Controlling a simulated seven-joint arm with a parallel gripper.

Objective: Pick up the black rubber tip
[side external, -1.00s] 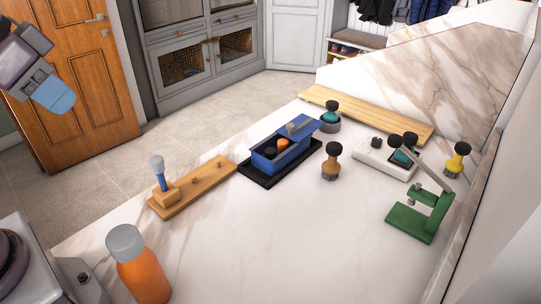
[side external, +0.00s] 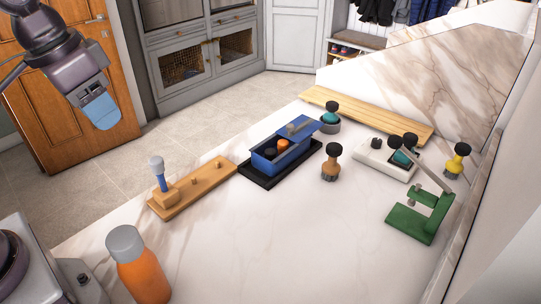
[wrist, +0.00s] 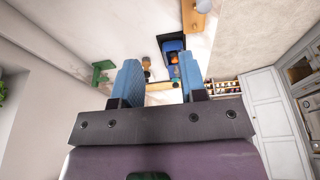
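A small dark round piece (side external: 270,153), likely the black rubber tip, lies in the open blue box (side external: 265,163) beside an orange piece (side external: 282,144). The box stands on a black tray (side external: 256,179), its blue lid raised or slid toward the back. In the wrist view the box (wrist: 172,45) and an orange spot (wrist: 174,58) show far off between the fingers; the dark piece is too small to make out there. My gripper (side external: 103,114) is high at the upper left, well away from the box. Its blue fingers (wrist: 160,82) are apart with nothing between them.
A wooden stand with a blue-handled tool (side external: 160,175) is left of the box. An orange bottle (side external: 140,268) stands in front. Black-knobbed brushes (side external: 331,160), a white block (side external: 375,157) and a green clamp-like device (side external: 412,221) are to the right. The front middle counter is clear.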

